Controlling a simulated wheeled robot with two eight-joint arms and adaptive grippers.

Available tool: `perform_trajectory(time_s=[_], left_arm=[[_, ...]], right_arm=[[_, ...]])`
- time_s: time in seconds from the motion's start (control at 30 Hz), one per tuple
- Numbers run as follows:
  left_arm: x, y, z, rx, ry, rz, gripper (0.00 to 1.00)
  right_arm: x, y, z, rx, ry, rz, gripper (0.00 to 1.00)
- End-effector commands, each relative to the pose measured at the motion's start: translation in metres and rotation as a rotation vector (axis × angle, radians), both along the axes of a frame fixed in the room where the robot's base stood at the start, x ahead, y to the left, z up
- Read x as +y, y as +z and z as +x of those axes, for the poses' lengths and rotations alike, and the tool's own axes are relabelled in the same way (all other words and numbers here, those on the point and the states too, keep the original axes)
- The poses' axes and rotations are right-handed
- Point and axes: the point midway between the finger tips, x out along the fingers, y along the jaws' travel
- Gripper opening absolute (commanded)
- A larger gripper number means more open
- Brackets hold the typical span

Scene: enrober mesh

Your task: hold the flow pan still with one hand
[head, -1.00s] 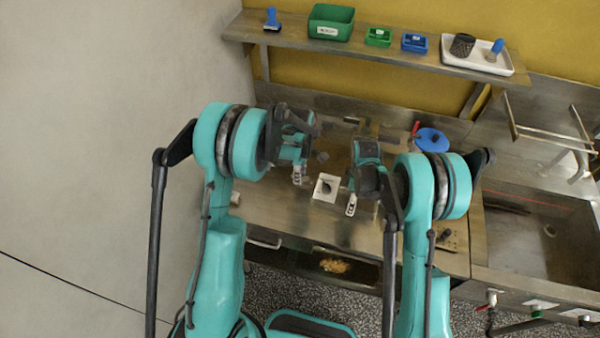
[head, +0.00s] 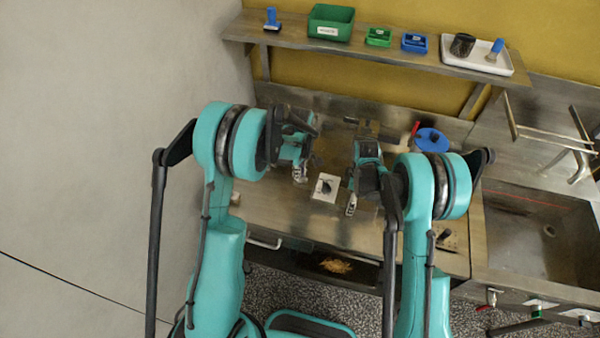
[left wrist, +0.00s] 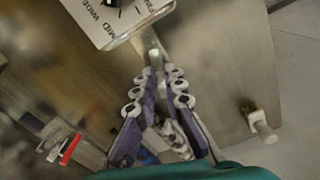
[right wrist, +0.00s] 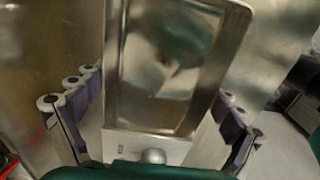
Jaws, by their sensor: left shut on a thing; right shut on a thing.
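The flow pan (right wrist: 172,60) looks to be the shallow rectangular metal pan with a raised rim in the right wrist view. My right gripper (right wrist: 155,115) has its fingers on either side of the pan's near end and is shut on it. In the head view the right gripper (head: 351,207) points down, right of a white dial plate (head: 326,187), and the pan is hard to make out. My left gripper (head: 301,176) is left of that plate. In the left wrist view its fingers (left wrist: 156,75) are nearly together, shut on a thin metal piece (left wrist: 152,55).
The dial plate (left wrist: 112,15) has a black knob. A red-handled part (left wrist: 68,150) and a small peg (left wrist: 262,130) show in the left wrist view. A blue round item (head: 432,140) and a sink (head: 545,235) are on the right. A shelf (head: 380,55) holds bins and a tray.

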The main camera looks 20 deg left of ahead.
Motion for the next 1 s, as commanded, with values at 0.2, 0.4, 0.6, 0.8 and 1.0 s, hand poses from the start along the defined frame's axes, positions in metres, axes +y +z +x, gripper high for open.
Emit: perform_trajectory(time_s=[0.2, 0.4, 0.6, 0.8, 1.0], left_arm=[[0.0000, 0.0000, 0.0000, 0.000, -0.205, 0.000, 0.00], [0.0000, 0.0000, 0.0000, 0.000, -0.395, 0.000, 0.00], [0.0000, 0.0000, 0.0000, 0.000, -0.585, 0.000, 0.00], [-0.0001, 0.0000, 0.0000, 0.000, -0.774, 0.000, 0.00], [-0.0001, 0.0000, 0.0000, 0.000, -0.954, 0.000, 0.00]], right_arm=[[0.0001, -0.0002, 0.0000, 0.000, 0.000, 0.000, 0.49], [0.0001, -0.0002, 0.0000, 0.000, 0.000, 0.000, 0.49], [0.0001, -0.0002, 0.0000, 0.000, 0.000, 0.000, 0.49], [0.0001, -0.0002, 0.0000, 0.000, 0.000, 0.000, 0.49], [0.0001, -0.0002, 0.0000, 0.000, 0.000, 0.000, 0.49]])
